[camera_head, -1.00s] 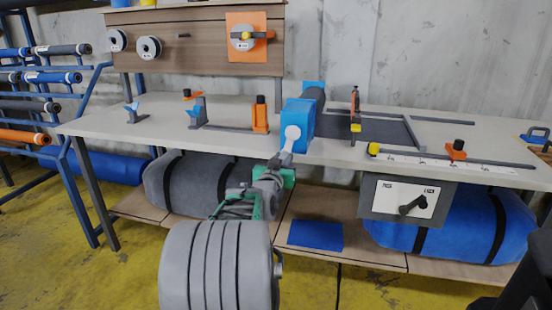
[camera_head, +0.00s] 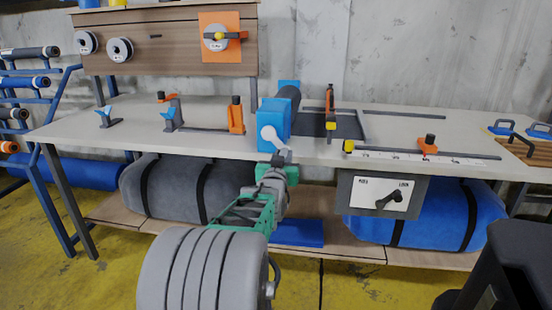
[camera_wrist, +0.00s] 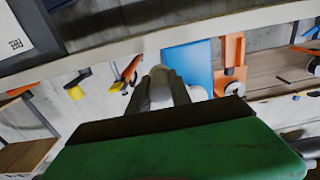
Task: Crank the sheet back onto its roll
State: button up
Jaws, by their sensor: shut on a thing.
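A pale grey crank (camera_head: 270,134) sits on the front of a blue roll bracket (camera_head: 276,113) at the table's front edge. Its arm slants down and to the right from the hub. My gripper (camera_head: 283,157) is shut on the outer end of the crank, just below the table edge; the grip itself is small and partly hidden. The dark roll (camera_head: 290,95) lies behind the bracket. Dark grey sheet (camera_head: 347,127) lies flat on the table to its right. In the wrist view the blue bracket (camera_wrist: 188,66) stands beyond the grey crank and finger parts, which I cannot clearly separate.
An orange-topped post (camera_head: 236,116) stands left of the bracket, and an orange and yellow upright (camera_head: 331,110) to its right. A grey box with a lever (camera_head: 382,196) hangs under the front edge. Grey and blue bundles (camera_head: 458,215) lie on the lower shelf.

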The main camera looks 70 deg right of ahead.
jog(key=shift+s+d+r+p, duration=0.1)
jog(key=shift+s+r+p, duration=0.3)
jog(key=shift+r, duration=0.45)
jog(key=shift+s+d+r+p, duration=0.1)
jog(key=shift+s+r+p, duration=0.3)
jog(key=shift+r, duration=0.5)
jog(key=shift+s+d+r+p, duration=0.1)
jog(key=shift+s+r+p, duration=0.15)
jog(key=shift+s+r, duration=0.45)
jog(key=shift+w+r+p, duration=0.15)
jog(key=shift+r+p, duration=0.15)
jog(key=shift+r, duration=0.5)
jog(key=shift+w+r+p, duration=0.1)
jog(key=shift+r+p, duration=0.2)
jog(key=shift+r, duration=0.45)
jog(key=shift+w+a+r+p, duration=0.1)
jog(key=shift+w+r+p, duration=0.15)
jog(key=shift+r, duration=0.35)
jog(key=shift+w+a+r+p, duration=0.1)
jog(key=shift+w+r+p, duration=0.1)
jog(key=shift+r, duration=0.4)
jog(key=shift+w+a+r, duration=0.1)
jog(key=shift+w+r, duration=0.7)
jog(key=shift+w, duration=0.05)
jog(key=w, duration=0.5)
jog(key=shift+w+a+r+b, duration=0.15)
jog(key=shift+a+b, duration=0.2)
jog(key=shift+b, duration=0.05)
